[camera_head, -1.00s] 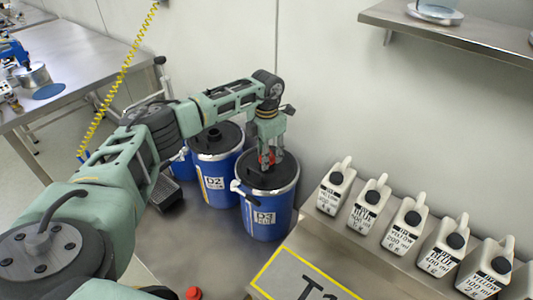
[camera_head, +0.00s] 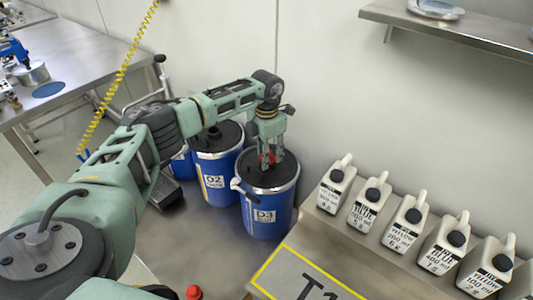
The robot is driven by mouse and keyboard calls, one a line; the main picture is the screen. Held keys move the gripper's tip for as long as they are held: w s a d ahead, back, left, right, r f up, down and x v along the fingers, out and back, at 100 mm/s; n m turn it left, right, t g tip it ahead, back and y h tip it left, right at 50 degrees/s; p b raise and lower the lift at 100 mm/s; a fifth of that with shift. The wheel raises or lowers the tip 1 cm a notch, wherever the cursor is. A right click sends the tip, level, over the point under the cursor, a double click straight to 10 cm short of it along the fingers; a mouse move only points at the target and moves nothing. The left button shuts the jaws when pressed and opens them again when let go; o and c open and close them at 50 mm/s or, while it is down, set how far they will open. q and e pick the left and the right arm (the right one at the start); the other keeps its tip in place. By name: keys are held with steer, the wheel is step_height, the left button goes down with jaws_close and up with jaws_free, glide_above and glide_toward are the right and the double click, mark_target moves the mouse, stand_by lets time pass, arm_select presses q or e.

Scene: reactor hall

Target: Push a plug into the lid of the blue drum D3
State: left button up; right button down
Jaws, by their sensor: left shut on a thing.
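The blue drum D3 (camera_head: 266,215) stands on the floor beside the wall, with a black lid (camera_head: 284,175) and a white label. My left gripper (camera_head: 268,160) points down over the lid. It is shut on a small red plug (camera_head: 271,157), mostly hidden between the fingers. The plug is at or just above the lid; I cannot tell whether it touches or sits in an opening. My right gripper does not show.
Drum D2 (camera_head: 214,181) stands just left of D3, with another blue drum (camera_head: 181,164) partly hidden behind my arm. Several white bottles (camera_head: 406,228) line a steel bench at right. A red item (camera_head: 194,292) shows at the bottom edge. A steel shelf (camera_head: 450,32) is at upper right.

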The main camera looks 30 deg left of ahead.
arm_select(q)
steer(key=shift+s+f, duration=0.1)
steer(key=shift+f, duration=0.1)
steer(key=o, duration=0.8)
steer(key=shift+c, duration=0.2)
steer(key=o, duration=0.4)
steer(key=shift+f, duration=0.1)
steer(key=shift+c, duration=0.2)
steer(key=shift+r, duration=0.2)
step_height(320, 180, up, 12)
steer(key=shift+f, duration=0.15)
